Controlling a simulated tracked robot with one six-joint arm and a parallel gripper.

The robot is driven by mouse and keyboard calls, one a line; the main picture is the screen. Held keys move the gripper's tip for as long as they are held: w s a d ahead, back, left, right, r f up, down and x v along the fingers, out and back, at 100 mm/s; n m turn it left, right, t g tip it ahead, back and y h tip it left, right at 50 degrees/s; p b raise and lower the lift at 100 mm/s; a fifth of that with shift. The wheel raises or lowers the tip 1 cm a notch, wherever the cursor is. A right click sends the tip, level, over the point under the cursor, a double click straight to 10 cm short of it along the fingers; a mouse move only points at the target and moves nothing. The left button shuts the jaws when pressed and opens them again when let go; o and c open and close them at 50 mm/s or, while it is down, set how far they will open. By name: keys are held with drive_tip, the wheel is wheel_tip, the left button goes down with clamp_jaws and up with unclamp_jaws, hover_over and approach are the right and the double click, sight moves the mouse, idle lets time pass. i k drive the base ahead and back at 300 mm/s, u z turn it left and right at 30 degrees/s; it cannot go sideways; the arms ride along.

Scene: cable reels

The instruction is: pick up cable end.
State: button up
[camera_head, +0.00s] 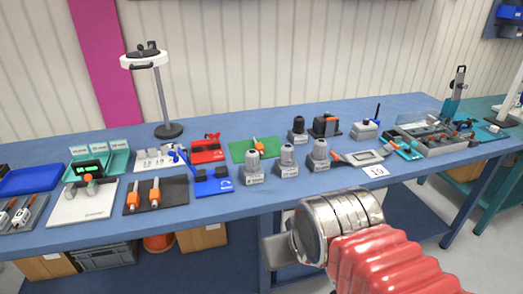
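No cable end can be made out for certain in the head view; the parts on the bench are small. Two orange-bodied pieces with pale tips, one (133,198) to the left of the other (155,193), lie on a dark mat (177,206); I cannot tell whether they are cable ends. My arm, with red bellows and a metal collar, reaches in from the lower right. A grey part at its end, my gripper (275,252), shows in front of the bench's front edge. Its fingers are not clear, and I see nothing held.
The blue bench (345,206) is crowded. Three grey knobbed units (288,161) stand mid-bench, near a blue stand (213,183) and a green mat (243,150). A lamp (162,95) stands behind. A grey tray (447,147) is at right. Boxes sit below.

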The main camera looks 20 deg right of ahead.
sight(258, 146)
drive_tip(key=u, duration=0.05)
drive_tip(key=i, duration=1)
drive_tip(key=z, duration=0.05)
